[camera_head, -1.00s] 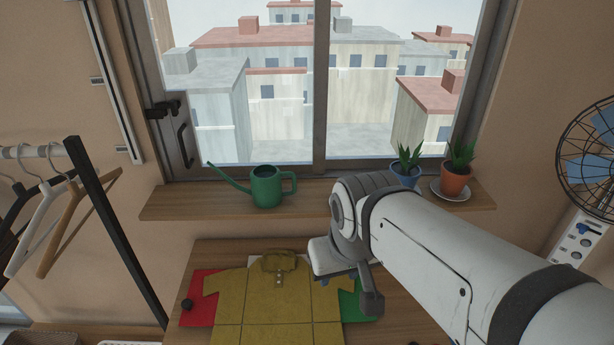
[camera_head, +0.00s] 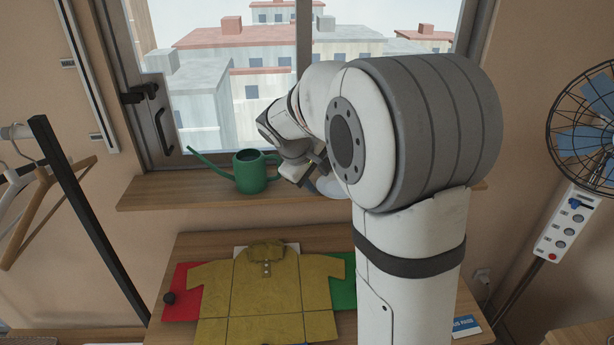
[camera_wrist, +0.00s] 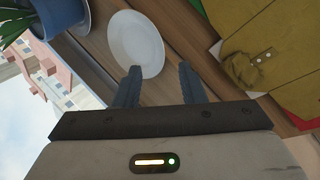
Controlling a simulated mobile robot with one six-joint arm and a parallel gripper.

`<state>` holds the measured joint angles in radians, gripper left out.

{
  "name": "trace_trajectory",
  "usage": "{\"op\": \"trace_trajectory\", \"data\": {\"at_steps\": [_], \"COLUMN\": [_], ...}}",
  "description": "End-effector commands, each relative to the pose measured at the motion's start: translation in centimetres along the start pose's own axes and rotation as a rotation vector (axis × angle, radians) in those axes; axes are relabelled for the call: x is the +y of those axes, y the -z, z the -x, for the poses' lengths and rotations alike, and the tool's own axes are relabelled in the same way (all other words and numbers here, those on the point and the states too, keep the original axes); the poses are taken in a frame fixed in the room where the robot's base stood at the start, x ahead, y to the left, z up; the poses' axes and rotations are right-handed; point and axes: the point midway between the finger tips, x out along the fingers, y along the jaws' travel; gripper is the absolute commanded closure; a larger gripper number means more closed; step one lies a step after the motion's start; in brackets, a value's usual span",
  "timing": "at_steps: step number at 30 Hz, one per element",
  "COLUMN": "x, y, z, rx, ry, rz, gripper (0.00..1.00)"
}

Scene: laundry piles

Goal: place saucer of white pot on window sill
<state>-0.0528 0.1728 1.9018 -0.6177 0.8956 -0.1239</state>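A white saucer (camera_wrist: 136,43) lies flat on the wooden window sill (camera_wrist: 100,52) in the wrist view, empty. It also shows in the head view (camera_head: 329,187), partly hidden behind my arm. My gripper (camera_wrist: 159,70) is open, its two fingers apart with nothing between them. The left finger's tip overlaps the saucer's near rim in the wrist view; I cannot tell whether it touches. The right finger is clear of the saucer. In the head view, my gripper is low over the sill, right of the green watering can. No white pot is seen.
The green watering can (camera_head: 250,171) stands on the sill, close to the left of my gripper. A blue pot (camera_wrist: 56,16) with a plant stands near the saucer. A yellow shirt (camera_head: 266,292) lies on the table below. A fan (camera_head: 590,120) stands at right.

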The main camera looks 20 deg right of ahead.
Motion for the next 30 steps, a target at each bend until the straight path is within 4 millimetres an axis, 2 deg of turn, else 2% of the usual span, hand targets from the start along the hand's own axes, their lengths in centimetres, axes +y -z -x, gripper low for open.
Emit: {"op": "trace_trajectory", "data": {"at_steps": [14, 30], "x": [0.1, 0.1], "y": [0.4, 0.4], "z": [-0.6, -7.4], "rx": [-0.002, -0.002], "ry": [-0.007, -0.006], "rz": [0.012, 0.012], "gripper": [0.63, 0.63]}}
